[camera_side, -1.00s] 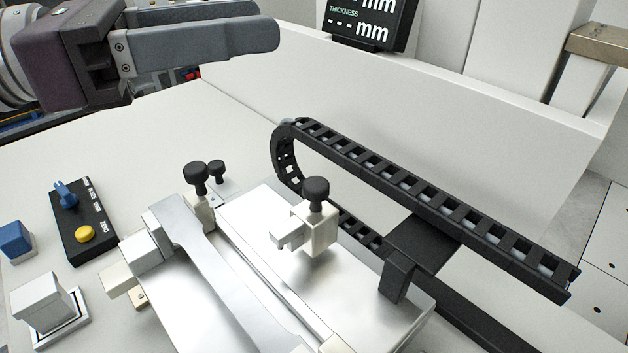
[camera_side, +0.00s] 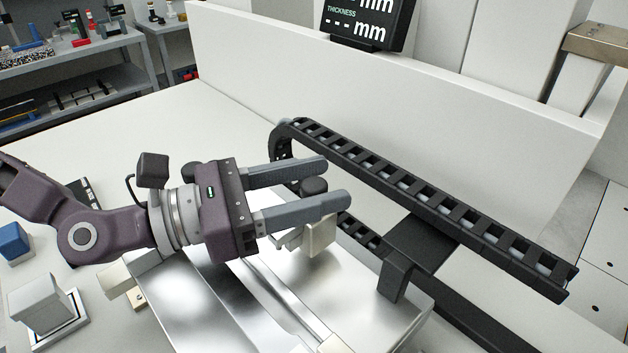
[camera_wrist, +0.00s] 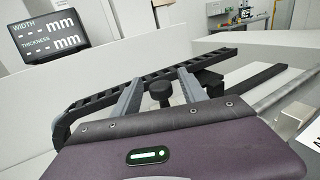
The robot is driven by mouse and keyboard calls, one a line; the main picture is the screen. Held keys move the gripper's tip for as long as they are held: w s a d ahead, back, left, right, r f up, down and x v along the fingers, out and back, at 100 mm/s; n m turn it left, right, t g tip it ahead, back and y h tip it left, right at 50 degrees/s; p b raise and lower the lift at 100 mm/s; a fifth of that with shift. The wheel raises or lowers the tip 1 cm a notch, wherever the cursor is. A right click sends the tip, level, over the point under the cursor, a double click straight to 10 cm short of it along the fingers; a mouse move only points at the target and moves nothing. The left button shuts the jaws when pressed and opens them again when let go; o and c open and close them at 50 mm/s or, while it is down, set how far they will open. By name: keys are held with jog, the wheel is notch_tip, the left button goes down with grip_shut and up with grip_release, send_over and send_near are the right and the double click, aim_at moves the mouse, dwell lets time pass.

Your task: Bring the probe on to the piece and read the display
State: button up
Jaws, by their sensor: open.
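The probe is a cream block (camera_side: 322,236) with a black knob (camera_side: 314,186) on top; the knob also shows in the wrist view (camera_wrist: 160,91). My gripper (camera_side: 335,180) is open, its two fingers on either side of the knob; contact cannot be told. In the wrist view the knob stands between the fingers (camera_wrist: 160,78). The metal piece (camera_side: 250,308) lies on the bright fixture left of the probe, partly hidden by my arm. The display (camera_side: 368,28) shows dashes; in the wrist view it (camera_wrist: 47,34) reads WIDTH and THICKNESS, both dashes with mm.
A black cable chain (camera_side: 420,205) runs just behind and right of the probe. A black bracket (camera_side: 400,265) stands right of it. A white wall (camera_side: 400,110) rises behind. A blue block (camera_side: 14,243) and a white block (camera_side: 45,305) sit at the left.

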grip_shut()
jog(key=s+a, duration=0.5)
dwell(0.3)
grip_release()
jog(key=v, duration=0.7)
dwell(0.8)
